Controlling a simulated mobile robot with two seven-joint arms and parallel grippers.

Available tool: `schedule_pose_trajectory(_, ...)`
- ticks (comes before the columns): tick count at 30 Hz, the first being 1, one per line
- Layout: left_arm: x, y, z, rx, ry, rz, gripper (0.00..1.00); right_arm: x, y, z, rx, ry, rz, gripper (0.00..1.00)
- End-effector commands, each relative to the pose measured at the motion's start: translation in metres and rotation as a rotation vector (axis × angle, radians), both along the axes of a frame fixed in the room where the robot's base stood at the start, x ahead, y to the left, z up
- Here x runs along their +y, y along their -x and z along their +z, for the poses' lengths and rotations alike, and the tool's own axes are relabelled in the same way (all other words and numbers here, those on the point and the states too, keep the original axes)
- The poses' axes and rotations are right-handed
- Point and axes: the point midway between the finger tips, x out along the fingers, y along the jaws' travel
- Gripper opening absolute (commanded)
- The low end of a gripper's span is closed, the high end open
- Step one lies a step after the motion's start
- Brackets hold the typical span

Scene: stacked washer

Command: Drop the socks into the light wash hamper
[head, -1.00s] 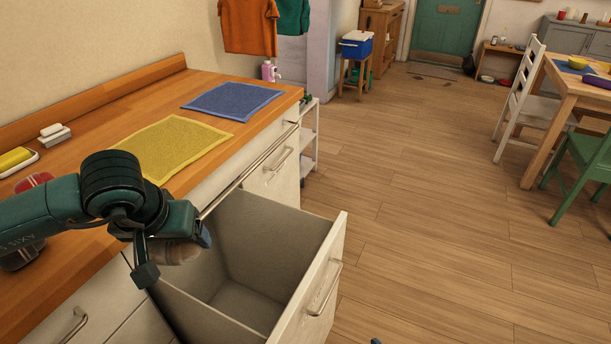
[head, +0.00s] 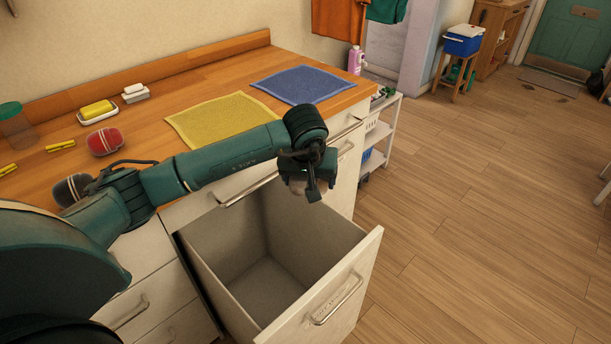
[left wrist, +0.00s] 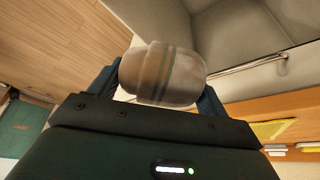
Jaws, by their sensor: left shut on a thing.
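A rolled pair of pale grey-beige socks with darker stripes (left wrist: 163,76) is held between the fingers of my left gripper (head: 303,190). In the head view the gripper mostly hides these socks. The gripper is over the far right part of an open pull-out hamper (head: 345,275), whose visible floor is empty. In the left wrist view part of the hamper's inside (left wrist: 245,35) shows behind the socks. A red sock roll (head: 104,141) and a dark grey one (head: 73,189) lie on the wooden counter. My right gripper is not in view.
Yellow (head: 222,118) and blue (head: 303,84) cloths lie on the counter. A yellow sponge or soap on a dish (head: 97,111), yellow pegs and a jar are at left. A white cart (head: 378,135) stands beyond the cabinet. Floor at right is clear.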

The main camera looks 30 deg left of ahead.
Motion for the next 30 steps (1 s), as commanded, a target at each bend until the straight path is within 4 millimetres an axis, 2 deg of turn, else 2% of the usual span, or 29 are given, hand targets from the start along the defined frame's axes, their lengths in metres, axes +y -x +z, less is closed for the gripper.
schedule_pose_trajectory(3, 0.014, -0.005, -0.017, 0.005, 0.001, 0.065, 0.55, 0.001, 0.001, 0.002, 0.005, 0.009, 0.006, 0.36)
schedule_pose_trajectory(7, 0.02, -0.008, -0.027, 0.001, 0.001, 0.093, 0.55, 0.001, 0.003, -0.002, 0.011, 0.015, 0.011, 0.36)
schedule_pose_trajectory(14, 0.021, -0.008, -0.048, 0.0, 0.0, 0.095, 0.55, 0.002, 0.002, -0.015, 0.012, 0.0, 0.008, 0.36)
schedule_pose_trajectory(24, 0.02, -0.008, -0.095, -0.001, 0.001, 0.095, 0.55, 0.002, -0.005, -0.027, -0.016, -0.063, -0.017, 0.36)
schedule_pose_trajectory(30, 0.021, -0.008, -0.101, -0.004, 0.001, 0.094, 0.55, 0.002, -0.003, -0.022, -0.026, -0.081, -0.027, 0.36)
